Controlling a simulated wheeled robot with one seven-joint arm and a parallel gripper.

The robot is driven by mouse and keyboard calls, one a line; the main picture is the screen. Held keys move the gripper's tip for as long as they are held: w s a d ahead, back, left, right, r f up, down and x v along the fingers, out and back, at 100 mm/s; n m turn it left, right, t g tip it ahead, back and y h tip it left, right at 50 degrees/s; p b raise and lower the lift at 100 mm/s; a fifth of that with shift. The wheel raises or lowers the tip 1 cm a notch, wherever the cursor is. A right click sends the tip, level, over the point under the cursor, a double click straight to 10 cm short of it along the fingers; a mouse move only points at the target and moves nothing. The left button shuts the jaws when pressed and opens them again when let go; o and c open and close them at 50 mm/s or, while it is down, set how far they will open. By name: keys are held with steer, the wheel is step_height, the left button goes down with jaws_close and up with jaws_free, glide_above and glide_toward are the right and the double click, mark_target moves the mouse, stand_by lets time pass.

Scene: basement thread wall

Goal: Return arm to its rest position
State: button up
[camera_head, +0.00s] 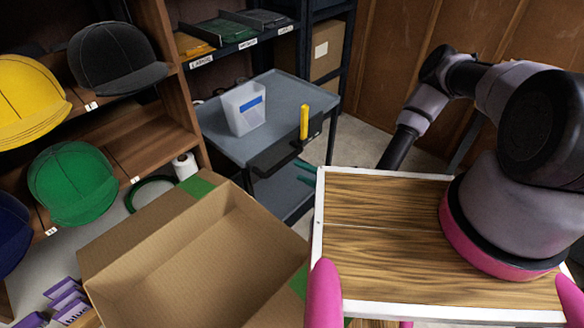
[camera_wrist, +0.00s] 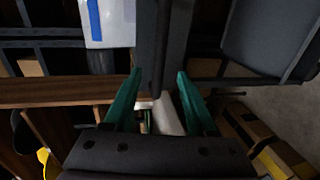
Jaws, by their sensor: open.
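My arm reaches from the right of the head view, and its far end drops behind the wood-topped part of my body. Only the green fingertips of my gripper (camera_head: 306,173) show there, beside the front of the grey cart (camera_head: 231,149). The rest of my gripper is hidden in that view. In the wrist view my gripper (camera_wrist: 160,72) has its two green fingers spread apart. Nothing is held between them. A dark bar and a pale object lie beyond the fingers.
The grey cart carries a white bin (camera_head: 244,108) with a blue label and an upright yellow item (camera_head: 304,122). An open cardboard box (camera_head: 190,260) stands at front left. Shelves hold a yellow cap (camera_head: 28,100), a black cap (camera_head: 117,58) and a green cap (camera_head: 73,183). Wood panelling closes the back right.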

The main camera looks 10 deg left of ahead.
steer(key=shift+v, duration=0.9)
steer(key=w+d+r+n+g+y, duration=0.15)
steer(key=r+n+g, duration=0.45)
steer(key=r+n, duration=0.7)
steer(key=w+d+r+n+g+y, duration=0.1)
steer(key=w+r+n+g+y, duration=0.15)
steer(key=r+n+g, duration=0.95)
steer(key=s+d+r+n+t+h, duration=0.3)
steer(key=d+r, duration=0.5)
steer(key=r, duration=0.3)
steer(key=s+d+r+n+t+h, duration=0.4)
steer(key=d+r+n+t+h, duration=0.2)
steer(key=r, duration=0.5)
steer(key=s+d+r+n+t+h, duration=0.4)
steer(key=d+r+t, duration=0.3)
steer(key=d+r, duration=0.3)
steer(key=shift+d+r+n+h, duration=0.2)
steer(key=shift+r+n+h, duration=0.3)
steer(key=shift+r+h, duration=0.3)
